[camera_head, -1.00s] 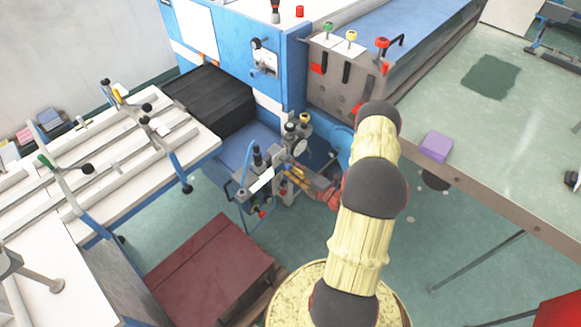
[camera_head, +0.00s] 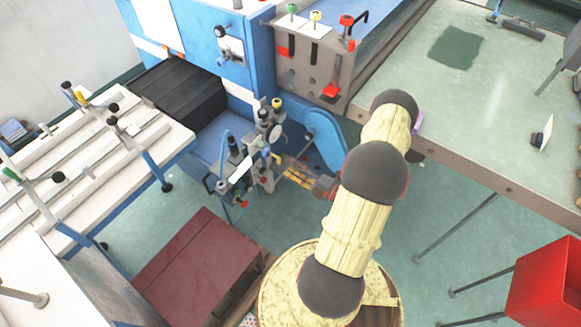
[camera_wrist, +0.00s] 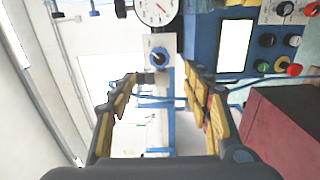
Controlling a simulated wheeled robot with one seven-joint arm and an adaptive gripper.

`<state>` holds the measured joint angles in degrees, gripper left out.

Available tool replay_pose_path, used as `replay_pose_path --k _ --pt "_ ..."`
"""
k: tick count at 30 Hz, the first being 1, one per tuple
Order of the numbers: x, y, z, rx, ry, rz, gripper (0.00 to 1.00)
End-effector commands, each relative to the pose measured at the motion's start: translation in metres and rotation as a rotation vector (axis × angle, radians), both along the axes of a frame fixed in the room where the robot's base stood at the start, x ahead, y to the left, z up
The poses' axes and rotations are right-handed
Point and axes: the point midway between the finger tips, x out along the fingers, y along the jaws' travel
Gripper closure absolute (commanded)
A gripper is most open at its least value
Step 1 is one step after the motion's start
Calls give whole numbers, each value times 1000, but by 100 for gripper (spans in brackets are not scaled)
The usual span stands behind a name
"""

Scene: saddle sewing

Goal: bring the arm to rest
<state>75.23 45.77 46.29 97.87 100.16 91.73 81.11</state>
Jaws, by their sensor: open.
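My arm (camera_head: 358,235) is cream with dark grey joints and reaches up from the lower middle of the head view. My gripper (camera_head: 299,172) extends left from behind the arm, close to the black sewing-machine head (camera_head: 262,150); whether they touch is unclear. In the wrist view my gripper (camera_wrist: 160,82) is open, with yellow-padded fingers apart and nothing seen between them. A round dial gauge (camera_wrist: 157,10) and a grey knob plate (camera_wrist: 160,55) show beyond the fingertips.
The blue machine cabinet (camera_head: 190,45) stands behind my gripper. A white slatted table (camera_head: 120,170) is at left, a dark red box (camera_head: 200,270) below. The green-topped table (camera_head: 490,110) is at right, with a purple block (camera_head: 418,122) partly hidden by my arm. A red bin (camera_head: 545,285) stands lower right.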

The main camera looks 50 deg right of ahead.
Motion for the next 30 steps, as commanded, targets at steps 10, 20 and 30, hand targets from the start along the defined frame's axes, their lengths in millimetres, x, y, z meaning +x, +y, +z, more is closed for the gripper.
replay_pose_path --k 10,20,30 --pt "0 0 0 0 0 0 51" --pt "-2 15 -11 -191 22 59 51" --pt "-40 124 4 -702 -60 554 51"
